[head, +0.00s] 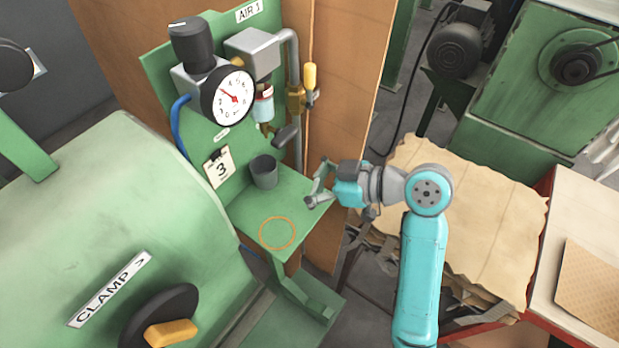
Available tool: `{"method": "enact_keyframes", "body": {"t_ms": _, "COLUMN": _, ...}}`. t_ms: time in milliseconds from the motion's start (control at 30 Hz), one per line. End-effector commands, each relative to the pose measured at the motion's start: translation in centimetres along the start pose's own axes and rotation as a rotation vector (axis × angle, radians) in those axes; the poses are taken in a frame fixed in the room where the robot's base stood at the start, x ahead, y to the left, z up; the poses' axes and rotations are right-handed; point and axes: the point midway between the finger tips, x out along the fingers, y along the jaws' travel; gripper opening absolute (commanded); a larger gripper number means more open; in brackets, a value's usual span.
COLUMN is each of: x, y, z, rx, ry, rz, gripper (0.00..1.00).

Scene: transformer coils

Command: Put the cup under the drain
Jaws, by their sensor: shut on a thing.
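The dark grey cup (264,174) stands upright on the green shelf (244,205), near the back panel. Its open top faces up. It is below and close to the clear filter bowl (263,108), whose brass drain (265,128) points down. I cannot tell whether the cup is exactly under the drain. My gripper (314,183) is at the right edge of the shelf, to the right of the cup and visibly apart from it. The fingers are small here, and I cannot make out anything between them.
An orange ring (277,233) marks the clear front part of the shelf. A dark lever (287,136) juts out above and right of the cup. A gauge (228,97) and a card marked 3 (219,168) are on the panel. A large green machine (110,220) stands left.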

Motion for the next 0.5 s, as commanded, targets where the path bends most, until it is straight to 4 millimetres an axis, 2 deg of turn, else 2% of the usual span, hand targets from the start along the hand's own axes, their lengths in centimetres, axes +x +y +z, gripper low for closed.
{"method": "enact_keyframes", "body": {"t_ms": 300, "x": 5.7, "y": -0.1, "z": -2.1, "rx": -0.001, "ry": 0.001, "rz": -0.003, "gripper": 0.0}}
{"method": "enact_keyframes", "body": {"t_ms": 500, "x": 8.1, "y": -0.1, "z": -2.8, "rx": 0.001, "ry": 0.0, "rz": -0.001, "gripper": 0.0}}
